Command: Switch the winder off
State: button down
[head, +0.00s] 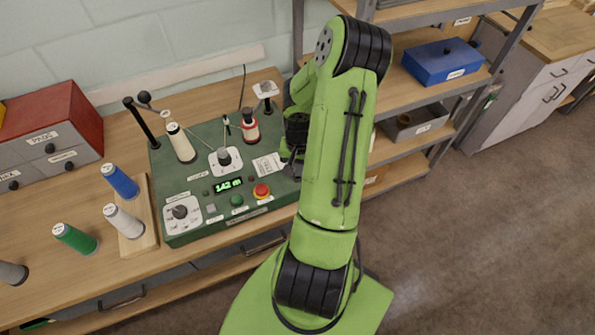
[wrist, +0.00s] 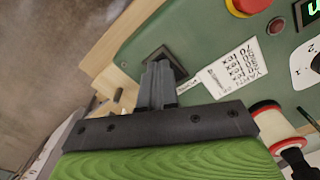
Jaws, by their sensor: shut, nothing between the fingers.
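The winder (head: 175,215) is a green box on the wooden bench, with a lit green display (head: 228,185), knobs and a red button (head: 261,191). It also fills much of the wrist view (wrist: 215,40). My gripper (wrist: 158,68) is shut and empty, its fingers pointing at a dark square switch (wrist: 178,62) near the winder's edge. The fingertips overlap the switch and hide part of it; I cannot tell whether they touch it, nor its position. In the head view my arm covers most of that corner.
A paper yarn chart (wrist: 232,72) lies beside the switch. Spools stand on the winder, including a red-and-white one (head: 249,126). Blue (head: 121,181), white (head: 123,221) and green (head: 75,238) spools stand at the left. A shelf rack (head: 440,110) stands close at the right.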

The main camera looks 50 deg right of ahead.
jog(key=shift+f, duration=0.3)
notch_tip(320, 180, up, 7)
jog(key=p, duration=0.4)
jog(key=shift+p, duration=0.4)
dwell(0.3)
